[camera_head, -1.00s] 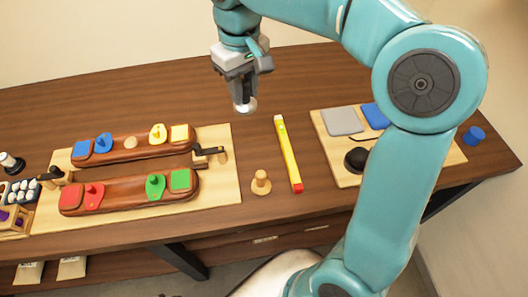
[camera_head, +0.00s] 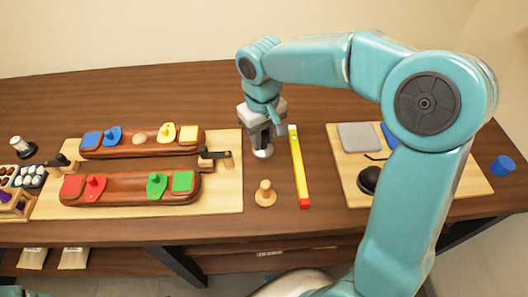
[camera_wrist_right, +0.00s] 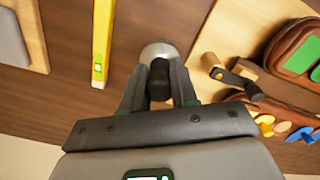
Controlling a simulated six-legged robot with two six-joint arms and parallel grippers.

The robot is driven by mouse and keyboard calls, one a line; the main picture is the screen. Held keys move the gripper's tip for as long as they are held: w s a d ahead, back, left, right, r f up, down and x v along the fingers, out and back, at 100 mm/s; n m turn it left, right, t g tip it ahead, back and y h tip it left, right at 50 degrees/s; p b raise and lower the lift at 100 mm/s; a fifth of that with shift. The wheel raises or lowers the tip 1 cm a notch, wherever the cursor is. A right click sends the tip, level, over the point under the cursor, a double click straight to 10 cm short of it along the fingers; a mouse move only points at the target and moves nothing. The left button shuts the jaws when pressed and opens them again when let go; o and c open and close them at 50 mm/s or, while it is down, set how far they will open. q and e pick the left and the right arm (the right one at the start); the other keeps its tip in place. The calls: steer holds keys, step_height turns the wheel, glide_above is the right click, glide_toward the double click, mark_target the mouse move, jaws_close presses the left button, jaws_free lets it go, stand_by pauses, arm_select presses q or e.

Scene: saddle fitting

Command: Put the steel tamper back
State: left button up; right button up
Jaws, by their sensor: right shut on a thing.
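The steel tamper has a round steel base (camera_head: 263,152) and a dark handle. My right gripper (camera_head: 262,134) is shut on it and holds it upright, base down. In the right wrist view the steel base (camera_wrist_right: 158,50) shows beyond the fingers, with the dark handle (camera_wrist_right: 158,78) between them. The base is at or just above the table; I cannot tell if it touches. It is behind a small wooden knob-topped piece (camera_head: 265,194) and left of a yellow level (camera_head: 299,170). My left gripper is not in view.
A light board (camera_head: 225,190) at left bears two brown saddle forms (camera_head: 130,188) with coloured pieces and a dark-handled clamp (camera_head: 216,155). A right board (camera_head: 350,190) holds pads and a black knob (camera_head: 368,180). A black-and-silver piece (camera_head: 20,146) stands far left.

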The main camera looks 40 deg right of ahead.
mark_target(263, 152)
steer(key=shift+f, duration=2.9)
steer(key=shift+f+b, duration=0.2)
steer(key=shift+b, duration=0.2)
steer(key=o, duration=0.9)
step_height(263, 152, up, 12)
steer(key=shift+p, duration=0.75)
steer(key=shift+r, duration=0.25)
